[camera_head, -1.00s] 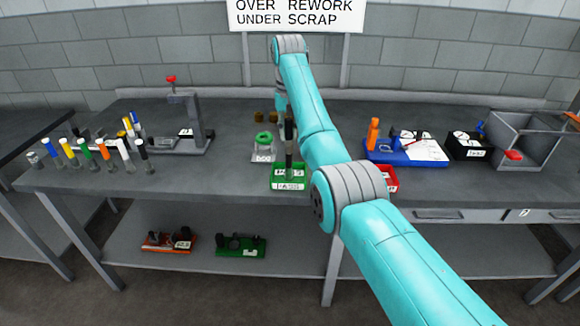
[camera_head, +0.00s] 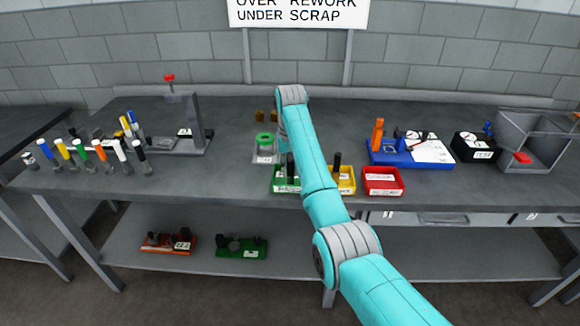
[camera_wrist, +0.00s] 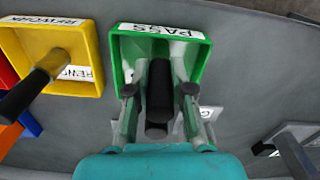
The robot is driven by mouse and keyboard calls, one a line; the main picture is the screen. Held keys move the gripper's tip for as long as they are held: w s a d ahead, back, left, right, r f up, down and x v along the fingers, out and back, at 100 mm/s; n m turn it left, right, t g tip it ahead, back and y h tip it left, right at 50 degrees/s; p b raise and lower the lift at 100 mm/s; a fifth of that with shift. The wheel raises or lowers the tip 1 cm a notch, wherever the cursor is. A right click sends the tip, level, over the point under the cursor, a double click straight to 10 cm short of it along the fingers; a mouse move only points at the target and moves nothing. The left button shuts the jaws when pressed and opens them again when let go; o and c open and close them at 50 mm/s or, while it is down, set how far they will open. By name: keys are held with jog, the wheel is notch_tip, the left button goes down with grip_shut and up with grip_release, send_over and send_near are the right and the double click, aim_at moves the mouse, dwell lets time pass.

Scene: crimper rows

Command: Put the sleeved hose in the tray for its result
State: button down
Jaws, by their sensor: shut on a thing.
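The sleeved hose (camera_wrist: 160,92) is a dark cylinder in the wrist view. My gripper (camera_wrist: 160,76) is shut on it, one finger on each side. The green tray (camera_wrist: 124,62), labelled PASS, lies behind the hose and fingertips; I cannot tell whether the hose touches its floor. In the head view the green tray (camera_head: 286,187) is partly covered by my arm, with a dark upright piece showing at it. My gripper is hidden there. The yellow tray (camera_wrist: 85,45), labelled REWORK, holds another dark cylinder (camera_wrist: 35,84); it also shows in the head view (camera_head: 345,187).
A red tray (camera_head: 383,190) stands right of the yellow one. A press stand (camera_head: 197,125) and several coloured-capped pieces (camera_head: 90,155) are at left. A sign hangs above.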

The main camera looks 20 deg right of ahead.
jog(key=c, duration=1)
grip_release()
